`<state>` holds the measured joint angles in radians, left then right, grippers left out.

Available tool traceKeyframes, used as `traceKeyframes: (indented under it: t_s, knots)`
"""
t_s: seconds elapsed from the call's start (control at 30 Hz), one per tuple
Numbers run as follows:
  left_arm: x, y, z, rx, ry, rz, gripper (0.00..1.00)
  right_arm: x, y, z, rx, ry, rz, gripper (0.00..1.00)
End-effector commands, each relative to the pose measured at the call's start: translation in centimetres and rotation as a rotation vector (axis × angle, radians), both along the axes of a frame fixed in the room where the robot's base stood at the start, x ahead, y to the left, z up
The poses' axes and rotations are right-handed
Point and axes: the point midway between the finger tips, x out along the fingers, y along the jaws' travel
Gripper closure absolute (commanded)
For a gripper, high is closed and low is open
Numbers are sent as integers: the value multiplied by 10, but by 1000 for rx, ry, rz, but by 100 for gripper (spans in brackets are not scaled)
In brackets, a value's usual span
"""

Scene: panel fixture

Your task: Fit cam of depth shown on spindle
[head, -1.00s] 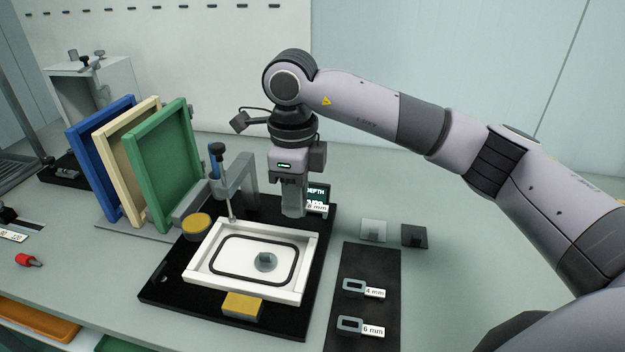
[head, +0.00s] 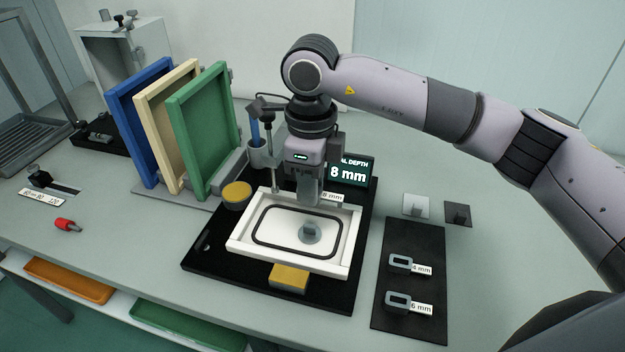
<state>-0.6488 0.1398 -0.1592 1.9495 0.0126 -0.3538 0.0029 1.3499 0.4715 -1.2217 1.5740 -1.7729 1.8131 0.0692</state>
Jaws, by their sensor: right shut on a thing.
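The display (head: 352,172) behind the fixture reads "8 mm" under the partly hidden word "depth". My right gripper (head: 308,200) points down over the back part of the white framed panel (head: 243,239). It is shut on a cam whose "8 mm" tag (head: 333,197) sticks out to the right; the cam itself is mostly hidden by the fingers. The 4 mm cam (head: 400,262) and the 6 mm cam (head: 398,300) lie on a dark mat (head: 405,325). A post with a blue handle (head: 254,128) stands behind the panel; I cannot tell where the spindle is. My left gripper is out of view.
A grey disc with a small block (head: 310,233) sits inside the panel's dark ring. Yellow pads (head: 288,277) flank the panel on a black base (head: 225,270). Blue, cream and green frames (head: 205,130) stand at left. The table right of the mat is clear.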

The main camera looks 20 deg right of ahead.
Motion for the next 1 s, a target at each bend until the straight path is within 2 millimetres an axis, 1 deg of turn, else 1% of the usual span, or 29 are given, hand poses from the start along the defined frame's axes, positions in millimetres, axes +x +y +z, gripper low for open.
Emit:
traceKeyframes:
  t_s: [0.2, 0.27, 0.53, 0.8, 1.0]
  knots:
    - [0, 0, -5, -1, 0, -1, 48, 0, 0, -1, -1, -1, -1, 100]
    - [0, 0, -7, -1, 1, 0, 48, 0, 0, -4, 0, 0, -1, 100]
    - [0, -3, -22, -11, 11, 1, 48, 0, 0, -27, -1, 1, -1, 100]
    - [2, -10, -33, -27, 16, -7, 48, 0, 0, -52, -1, 1, -1, 100]
    - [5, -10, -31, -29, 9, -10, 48, 0, 0, -59, 0, 0, -1, 100]
